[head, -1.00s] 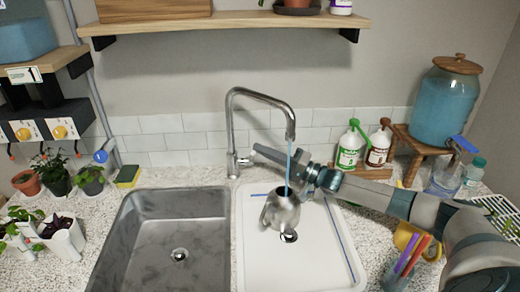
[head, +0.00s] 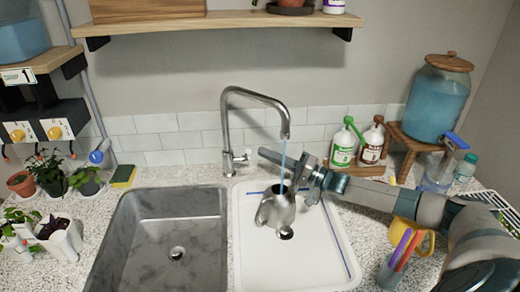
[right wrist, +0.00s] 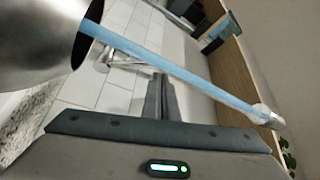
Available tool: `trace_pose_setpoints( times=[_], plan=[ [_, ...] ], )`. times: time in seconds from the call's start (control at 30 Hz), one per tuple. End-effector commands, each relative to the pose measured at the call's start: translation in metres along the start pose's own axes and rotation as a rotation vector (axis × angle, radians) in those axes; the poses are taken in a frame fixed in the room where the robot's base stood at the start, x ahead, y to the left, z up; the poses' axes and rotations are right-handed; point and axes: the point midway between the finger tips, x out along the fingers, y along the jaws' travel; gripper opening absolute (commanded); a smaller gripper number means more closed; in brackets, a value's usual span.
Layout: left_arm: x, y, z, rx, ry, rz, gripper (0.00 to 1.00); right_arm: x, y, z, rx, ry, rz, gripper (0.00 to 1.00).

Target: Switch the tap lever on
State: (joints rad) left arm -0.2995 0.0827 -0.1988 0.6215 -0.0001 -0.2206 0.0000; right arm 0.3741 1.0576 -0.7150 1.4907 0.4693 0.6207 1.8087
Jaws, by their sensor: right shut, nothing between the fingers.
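The chrome tap (head: 228,125) stands behind the sinks, its spout over the right, white basin. Its small lever (head: 243,158) sticks out to the right of the tap's base. A blue stream of water (head: 284,155) runs from the spout into a metal can (head: 276,209) in the white basin; the stream (right wrist: 170,72) and can (right wrist: 35,38) also show in the right wrist view. My right gripper (head: 264,153) is shut and empty, a little right of the lever and apparently apart from it, behind the stream. My left gripper is not in view.
A steel sink (head: 165,235) lies left of the white basin (head: 325,265). A green-capped bottle (head: 342,150) and a brown bottle (head: 372,147) stand behind my right arm. A pen cup (head: 393,268) stands at the front right. A shelf (head: 215,25) hangs above.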

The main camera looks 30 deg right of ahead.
Motion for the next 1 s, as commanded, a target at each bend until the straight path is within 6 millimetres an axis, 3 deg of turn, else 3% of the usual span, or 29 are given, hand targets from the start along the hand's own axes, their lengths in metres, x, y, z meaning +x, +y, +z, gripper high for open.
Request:
trace_pose_setpoints(
  times=[0.5,0.7,1.0],
  plan=[
    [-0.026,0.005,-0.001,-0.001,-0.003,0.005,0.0,-0.08,-0.021,-0.011,-0.003,0.005,0.0,0.0],
    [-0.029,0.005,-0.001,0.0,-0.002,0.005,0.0,-0.092,-0.023,-0.012,-0.003,0.006,-0.003,0.0],
    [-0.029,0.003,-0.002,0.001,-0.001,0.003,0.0,-0.095,-0.024,-0.012,-0.003,0.006,-0.005,0.0]
  ],
)
